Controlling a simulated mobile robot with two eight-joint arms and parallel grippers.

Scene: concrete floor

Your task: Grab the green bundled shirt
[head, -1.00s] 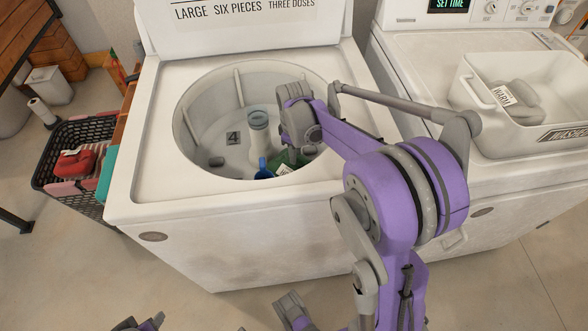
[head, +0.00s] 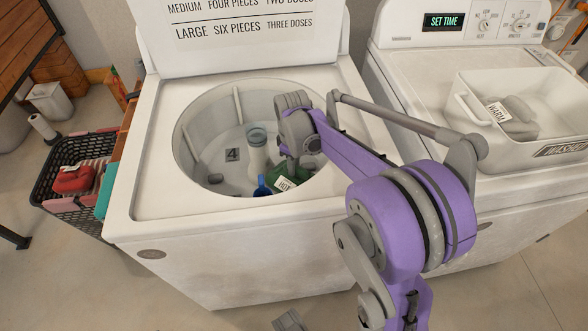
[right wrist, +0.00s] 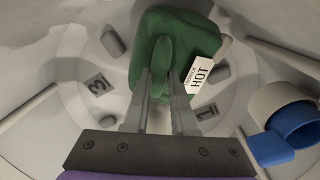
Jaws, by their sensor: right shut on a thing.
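The green bundled shirt (head: 307,170) lies low in the open tub of the left washer (head: 160,205), with a white tag reading HOT (head: 285,184) beside it. In the right wrist view the shirt (right wrist: 182,28) is a rounded green lump, and the tag (right wrist: 202,71) hangs at its right edge. My right gripper (head: 292,172) reaches down into the tub. In the right wrist view its two fingers (right wrist: 162,78) are shut on a raised fold of the shirt. The washer rim hides part of the shirt in the head view. No left gripper shows clearly.
The tub's central post (head: 257,155) stands left of my gripper, with a blue thing (head: 262,187) near it. A white basket (head: 470,105) sits on the right machine. A black basket (head: 75,215) with red items stands on the floor at left.

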